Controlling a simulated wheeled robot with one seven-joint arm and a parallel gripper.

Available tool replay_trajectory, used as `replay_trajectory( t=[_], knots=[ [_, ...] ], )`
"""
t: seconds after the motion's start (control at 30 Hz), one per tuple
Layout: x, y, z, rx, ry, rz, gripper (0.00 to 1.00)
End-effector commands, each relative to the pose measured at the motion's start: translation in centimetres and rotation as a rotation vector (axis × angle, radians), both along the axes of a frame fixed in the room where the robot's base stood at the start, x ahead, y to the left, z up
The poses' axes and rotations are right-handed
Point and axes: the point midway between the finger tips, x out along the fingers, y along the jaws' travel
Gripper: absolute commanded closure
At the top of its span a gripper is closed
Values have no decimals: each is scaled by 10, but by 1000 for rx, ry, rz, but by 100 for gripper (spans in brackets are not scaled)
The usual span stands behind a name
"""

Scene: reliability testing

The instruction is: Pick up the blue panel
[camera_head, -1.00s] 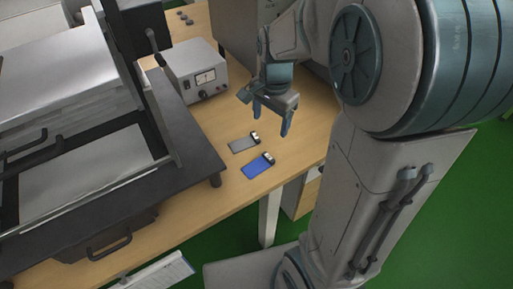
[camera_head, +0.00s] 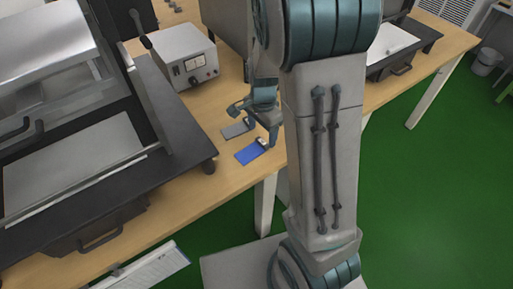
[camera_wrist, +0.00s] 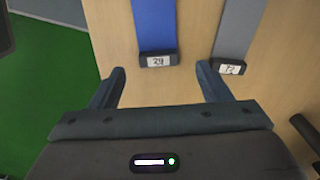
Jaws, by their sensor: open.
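The blue panel (camera_head: 250,153) lies flat on the wooden table near its front edge. In the wrist view the blue panel (camera_wrist: 154,24) runs up from a dark end block with a white label (camera_wrist: 158,61). My gripper (camera_wrist: 160,80) is open and empty, its two fingers apart. The labelled end shows just beyond the fingertips, between their lines. In the head view my gripper (camera_head: 260,128) is above the table close to the panel, partly hidden by my arm.
A grey panel (camera_head: 235,130) with its own labelled block lies beside the blue one, right of it in the wrist view (camera_wrist: 237,30). A grey meter box (camera_head: 180,58) stands behind. A black-framed machine (camera_head: 180,120) is at left. Green floor lies beyond the table edge.

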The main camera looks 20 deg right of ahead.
Motion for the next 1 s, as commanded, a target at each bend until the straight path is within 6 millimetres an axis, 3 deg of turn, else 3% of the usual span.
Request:
replay_trajectory(
  t=[0.2, 0.5, 0.67, 0.7, 1.0],
  knots=[
    [-2, 0, -32, -1, 4, -2, 29],
    [-2, 0, -35, 0, 1, 0, 29],
    [-2, 0, -35, 0, 1, 0, 74],
    [-2, 0, -35, 0, 1, 0, 77],
    [-2, 0, -34, 0, 0, 0, 77]
  ],
)
